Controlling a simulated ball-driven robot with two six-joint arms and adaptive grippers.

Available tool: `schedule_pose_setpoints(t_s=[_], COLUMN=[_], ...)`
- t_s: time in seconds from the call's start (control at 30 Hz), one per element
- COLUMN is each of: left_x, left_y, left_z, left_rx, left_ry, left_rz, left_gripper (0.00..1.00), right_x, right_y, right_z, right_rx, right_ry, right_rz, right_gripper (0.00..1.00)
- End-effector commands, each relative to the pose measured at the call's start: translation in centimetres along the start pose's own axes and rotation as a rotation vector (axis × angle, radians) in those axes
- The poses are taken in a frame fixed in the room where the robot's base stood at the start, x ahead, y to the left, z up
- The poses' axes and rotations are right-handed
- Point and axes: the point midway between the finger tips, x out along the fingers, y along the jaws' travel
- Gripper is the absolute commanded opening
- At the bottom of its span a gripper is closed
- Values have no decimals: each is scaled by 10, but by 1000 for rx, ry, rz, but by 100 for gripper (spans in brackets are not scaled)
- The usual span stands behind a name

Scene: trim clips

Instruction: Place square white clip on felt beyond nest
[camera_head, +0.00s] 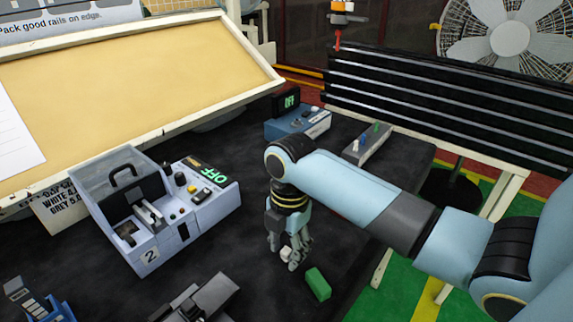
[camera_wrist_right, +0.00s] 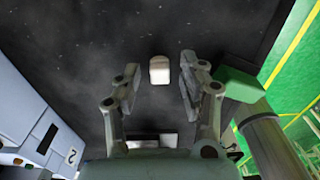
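A small white clip (camera_head: 286,253) sits on the dark felt (camera_head: 250,262), under my right gripper (camera_head: 288,250). In the right wrist view the clip (camera_wrist_right: 159,70) is a pale block with a rounded top, lying between the open fingertips (camera_wrist_right: 160,72) with a gap on both sides. The right gripper points down, open and empty, and partly covers the clip in the head view. A grey and black fixture (camera_head: 205,299) stands at the lower middle; I cannot tell whether it is the nest. My left gripper is not in view.
A green block (camera_head: 318,284) lies close to the right gripper; it also shows in the right wrist view (camera_wrist_right: 238,84). A machine marked 2 (camera_head: 150,215) stands left. A blue device (camera_head: 297,125) and a grey rail with pegs (camera_head: 367,143) stand behind. The table edge is at right.

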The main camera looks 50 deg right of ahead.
Motion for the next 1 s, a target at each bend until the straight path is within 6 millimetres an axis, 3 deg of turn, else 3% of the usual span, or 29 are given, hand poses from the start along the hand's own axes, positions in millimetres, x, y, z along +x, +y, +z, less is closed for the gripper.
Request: schedule_pose_setpoints(t_s=[0.2,0.33,0.7,0.83,1.0], left_x=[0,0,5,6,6], left_y=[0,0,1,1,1], left_z=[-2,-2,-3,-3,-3], left_rx=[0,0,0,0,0], left_ry=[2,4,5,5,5], left_rz=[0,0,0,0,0], left_gripper=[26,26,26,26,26], right_x=[-1,-12,-91,-110,-122], right_y=[0,1,1,1,0], right_z=[0,0,1,1,0], right_rx=[0,0,-1,0,0], right_ry=[0,-1,-3,-2,0], right_rz=[0,3,5,3,0], right_gripper=[42,42,42,42,42])
